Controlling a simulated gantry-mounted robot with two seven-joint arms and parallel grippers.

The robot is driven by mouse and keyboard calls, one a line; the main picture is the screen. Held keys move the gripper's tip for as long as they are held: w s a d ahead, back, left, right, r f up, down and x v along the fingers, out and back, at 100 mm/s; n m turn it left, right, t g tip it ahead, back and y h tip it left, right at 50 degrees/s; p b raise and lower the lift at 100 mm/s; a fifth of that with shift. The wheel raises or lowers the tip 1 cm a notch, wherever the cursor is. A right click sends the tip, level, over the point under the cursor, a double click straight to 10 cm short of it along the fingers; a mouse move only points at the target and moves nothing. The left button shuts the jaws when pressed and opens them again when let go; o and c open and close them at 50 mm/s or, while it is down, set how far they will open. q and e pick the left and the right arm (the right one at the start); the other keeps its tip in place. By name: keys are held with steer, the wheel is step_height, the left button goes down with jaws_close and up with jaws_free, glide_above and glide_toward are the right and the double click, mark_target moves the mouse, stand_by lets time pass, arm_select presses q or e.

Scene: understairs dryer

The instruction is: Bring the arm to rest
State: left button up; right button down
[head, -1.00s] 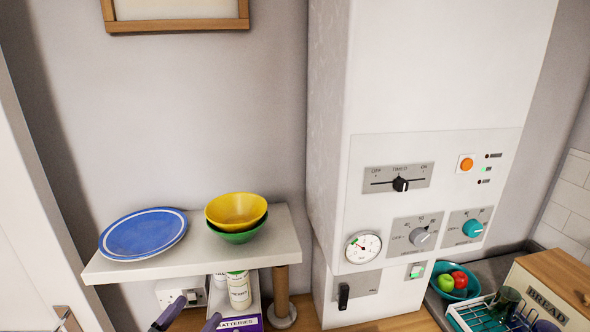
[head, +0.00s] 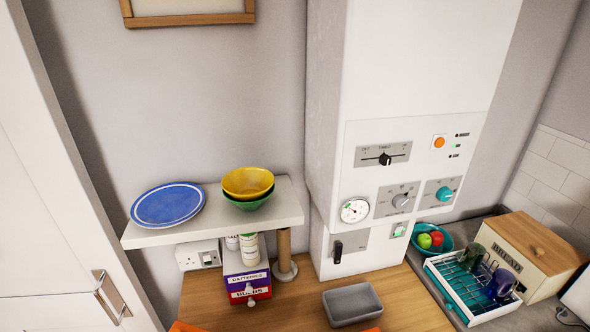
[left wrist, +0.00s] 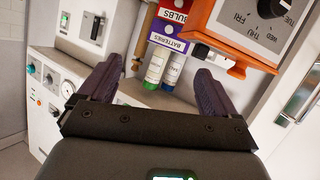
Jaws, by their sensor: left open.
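My left gripper (left wrist: 152,90) shows in the left wrist view, its two dark purple fingers spread apart with nothing between them. Beyond the fingers are the white bottles (left wrist: 163,68) and the batteries box (left wrist: 170,32), seen upside down. An orange device with a day dial (left wrist: 235,30) is close by at the upper right of that view. In the head view neither gripper shows. My right gripper is in no view.
A white shelf (head: 215,232) holds a blue plate (head: 168,204) and stacked bowls (head: 248,184). A boiler panel (head: 400,180) stands in the middle. A grey tray (head: 352,304) lies on the wooden counter (head: 300,300); a dish rack (head: 470,285) and bread box (head: 530,255) are right.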

arm_select(q)
steer(key=s+a+f+g+y+p, duration=0.1)
steer(key=s+g+y, duration=0.1)
steer(key=s+g, duration=0.3)
steer(key=s+a+f+g+y, duration=0.1)
steer(key=s+g, duration=0.3)
steer(key=s, duration=0.8)
steer(key=shift+s+a+f+m+g+y+p, duration=0.15)
steer(key=shift+a+f+m+g+y+p, duration=0.2)
steer(key=shift+f, duration=0.25)
